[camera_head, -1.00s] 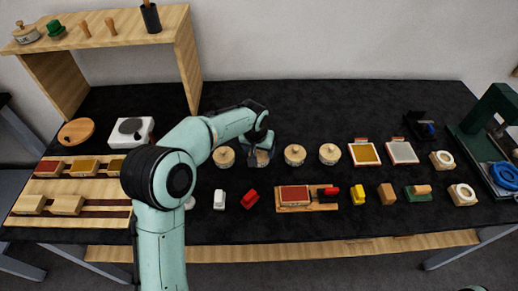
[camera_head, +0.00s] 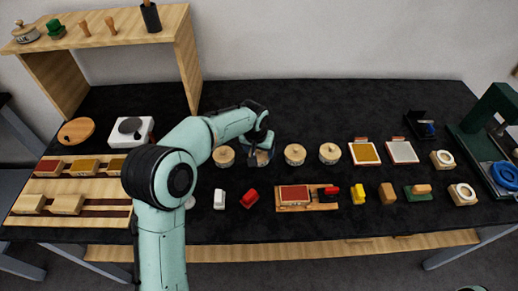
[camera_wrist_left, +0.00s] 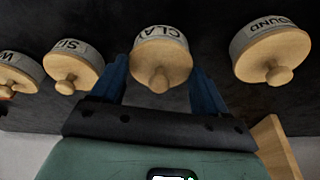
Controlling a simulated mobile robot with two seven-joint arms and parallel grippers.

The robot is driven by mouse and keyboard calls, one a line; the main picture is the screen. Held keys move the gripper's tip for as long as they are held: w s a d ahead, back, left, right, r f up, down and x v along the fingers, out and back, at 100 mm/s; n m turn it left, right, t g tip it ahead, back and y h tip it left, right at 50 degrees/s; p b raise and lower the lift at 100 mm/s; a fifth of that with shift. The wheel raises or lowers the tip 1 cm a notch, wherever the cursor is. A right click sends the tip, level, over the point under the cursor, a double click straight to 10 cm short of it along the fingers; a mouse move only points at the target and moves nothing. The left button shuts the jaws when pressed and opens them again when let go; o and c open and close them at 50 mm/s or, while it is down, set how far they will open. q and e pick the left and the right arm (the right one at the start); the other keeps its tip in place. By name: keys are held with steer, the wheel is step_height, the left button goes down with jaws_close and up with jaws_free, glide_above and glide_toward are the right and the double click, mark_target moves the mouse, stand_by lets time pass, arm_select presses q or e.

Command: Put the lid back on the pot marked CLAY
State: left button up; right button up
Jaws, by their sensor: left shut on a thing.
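The CLAY pot (camera_wrist_left: 162,35) is pale with a wooden lid (camera_wrist_left: 160,64) and round knob, at the top middle of the left wrist view. Its label shows upside down. My left gripper (camera_wrist_left: 161,84) has its blue fingers on either side of the lid and is shut on it. The lid is level over the pot; I cannot tell whether it is seated or slightly above the rim. In the head view the left gripper (camera_head: 262,150) points down at the pot, second from the left in the row, and mostly hides it. My right gripper is out of view.
Lidded pots stand close on both sides: one marked ending ROUND (camera_wrist_left: 270,53), one marked SIZ (camera_wrist_left: 73,68). In the head view, a red pad (camera_head: 294,194) and small blocks lie in front. The black table behind the pots is clear. A wooden shelf (camera_head: 120,25) stands back left.

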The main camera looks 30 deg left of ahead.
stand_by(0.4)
arm_select(q)
steer(key=o, duration=1)
steer(key=shift+r, duration=0.1)
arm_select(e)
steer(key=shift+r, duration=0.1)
arm_select(q)
steer(key=shift+r+p, duration=1.9)
steer(key=shift+r, duration=1.55)
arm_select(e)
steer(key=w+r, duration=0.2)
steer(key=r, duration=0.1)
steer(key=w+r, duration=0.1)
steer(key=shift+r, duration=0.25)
arm_select(q)
jaws_close()
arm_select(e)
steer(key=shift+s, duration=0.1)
